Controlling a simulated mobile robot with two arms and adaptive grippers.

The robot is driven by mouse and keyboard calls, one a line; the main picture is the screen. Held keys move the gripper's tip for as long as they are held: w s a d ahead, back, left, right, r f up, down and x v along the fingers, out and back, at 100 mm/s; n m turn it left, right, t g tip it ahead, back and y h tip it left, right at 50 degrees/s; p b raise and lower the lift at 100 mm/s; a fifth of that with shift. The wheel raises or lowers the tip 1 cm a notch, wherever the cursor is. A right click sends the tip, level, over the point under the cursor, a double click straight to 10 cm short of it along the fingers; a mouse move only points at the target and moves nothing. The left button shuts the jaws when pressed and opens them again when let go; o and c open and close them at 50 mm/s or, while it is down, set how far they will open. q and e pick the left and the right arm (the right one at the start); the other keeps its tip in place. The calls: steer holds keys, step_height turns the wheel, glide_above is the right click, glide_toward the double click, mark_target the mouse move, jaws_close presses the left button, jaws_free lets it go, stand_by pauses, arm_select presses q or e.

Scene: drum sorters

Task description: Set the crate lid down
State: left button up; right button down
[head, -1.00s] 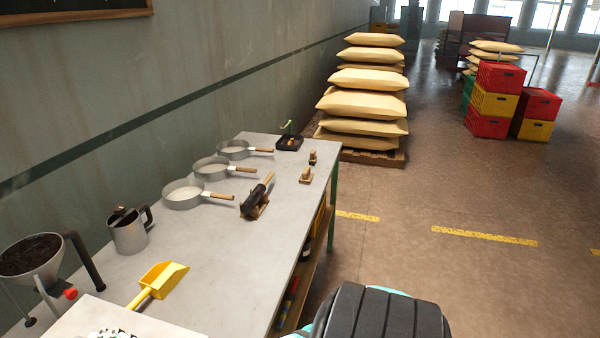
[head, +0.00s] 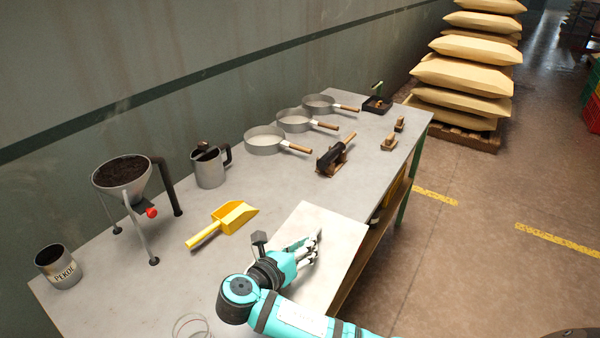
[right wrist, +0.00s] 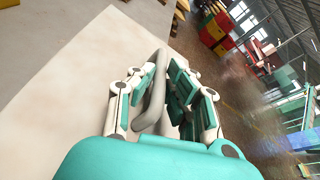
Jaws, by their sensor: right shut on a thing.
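The crate lid (head: 340,228) is a pale, flat board in the head view, at the front edge of the grey workbench, right of the yellow scoop. My right gripper (head: 313,240) is over the lid, shut on its handle. In the right wrist view the grey looped handle (right wrist: 153,92) is between the fingers of the right gripper (right wrist: 160,78), and the lid's bare face (right wrist: 60,65) spreads to the left. I cannot tell whether the lid touches the bench. My left gripper is not in view.
On the workbench (head: 130,305) stand a yellow scoop (head: 234,216), a funnel stand (head: 122,172), a PEKOE tin (head: 60,268), a metal jug (head: 209,170) and three pans (head: 262,141). A black roller-like tool (head: 334,157) lies beyond the lid. Stacked sacks (head: 465,70) stand past the bench.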

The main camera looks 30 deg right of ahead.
mark_target(299, 215)
steer(key=shift+a+m+g, duration=0.25)
steer(key=shift+m+g, duration=0.05)
steer(key=shift+g, duration=0.2)
steer(key=shift+w+d+h, duration=0.1)
steer(key=shift+w+h, duration=0.15)
steer(key=shift+h, duration=0.05)
steer(key=w+d+b, duration=0.1)
steer(key=w, duration=0.1)
steer(key=w+d+b, duration=0.1)
steer(key=w+b, duration=0.1)
steer(key=w, duration=0.1)
steer(key=w+d+f+b, duration=0.1)
steer(key=w+d, duration=0.1)
steer(key=shift+w+f+b, duration=0.1)
steer(key=shift+w+b, duration=0.25)
steer(key=shift+w, duration=0.05)
steer(key=w+d, duration=0.1)
steer(key=w, duration=0.2)
steer(key=w+d, duration=0.1)
steer(key=w, duration=0.1)
steer(key=shift+w+d, duration=0.15)
steer(key=shift+d, duration=0.2)
steer(key=f, duration=0.3)
steer(key=shift+w+d+f+b, duration=0.1)
steer(key=shift+w+f+b, duration=0.1)
steer(key=shift+f+b, duration=0.15)
steer(key=c, duration=1.3)
jaws_free()
steer(key=shift+f, duration=0.1)
steer(key=shift+c, duration=0.2)
